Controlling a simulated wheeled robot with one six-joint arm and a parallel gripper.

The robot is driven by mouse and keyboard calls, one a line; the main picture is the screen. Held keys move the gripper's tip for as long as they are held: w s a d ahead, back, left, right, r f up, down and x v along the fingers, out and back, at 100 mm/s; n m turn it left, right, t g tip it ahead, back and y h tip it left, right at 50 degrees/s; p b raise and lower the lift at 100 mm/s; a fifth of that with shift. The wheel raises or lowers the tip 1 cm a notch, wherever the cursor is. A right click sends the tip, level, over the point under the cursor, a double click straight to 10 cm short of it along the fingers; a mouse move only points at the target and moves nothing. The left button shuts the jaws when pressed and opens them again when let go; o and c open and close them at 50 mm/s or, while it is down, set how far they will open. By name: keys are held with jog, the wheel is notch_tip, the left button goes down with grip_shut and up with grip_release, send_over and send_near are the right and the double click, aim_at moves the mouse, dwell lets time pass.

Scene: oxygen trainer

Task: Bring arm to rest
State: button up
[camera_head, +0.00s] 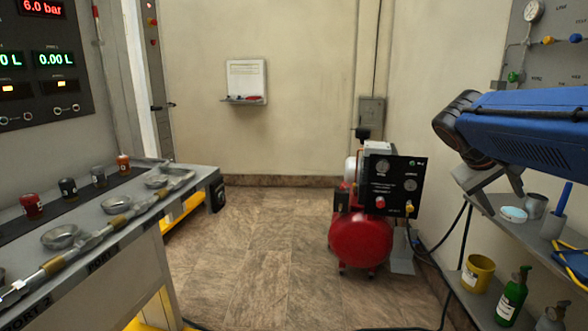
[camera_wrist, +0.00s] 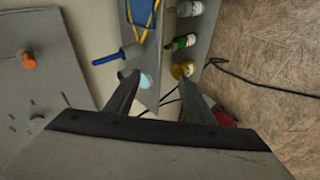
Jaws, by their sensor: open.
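My blue arm (camera_head: 525,125) reaches in from the right edge of the head view. My gripper (camera_head: 497,200) hangs at its end, in front of the shelf on the right wall. In the wrist view my gripper (camera_wrist: 153,84) shows two dark fingers spread apart with nothing between them. The shelf (camera_wrist: 148,98) and the floor show beyond the fingers. The gripper looks apart from the shelf, though its exact distance is hard to tell.
The right shelf (camera_head: 485,217) holds a yellow cup (camera_head: 477,273), a green bottle (camera_head: 511,296) and other items. A red compressor (camera_head: 361,240) stands on the floor with a trailing hose. A grey bench (camera_head: 150,228) with bowls stands at left. The middle floor (camera_head: 270,245) is clear.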

jog(key=s+a+f+t+y, duration=0.2)
jog(key=s+a+f+y, duration=0.6)
jog(key=s+a+f, duration=1)
jog(key=shift+s+f+y, duration=0.3)
jog(key=shift+s+f, duration=0.4)
jog(key=shift+f, duration=0.2)
jog(key=shift+a, duration=0.1)
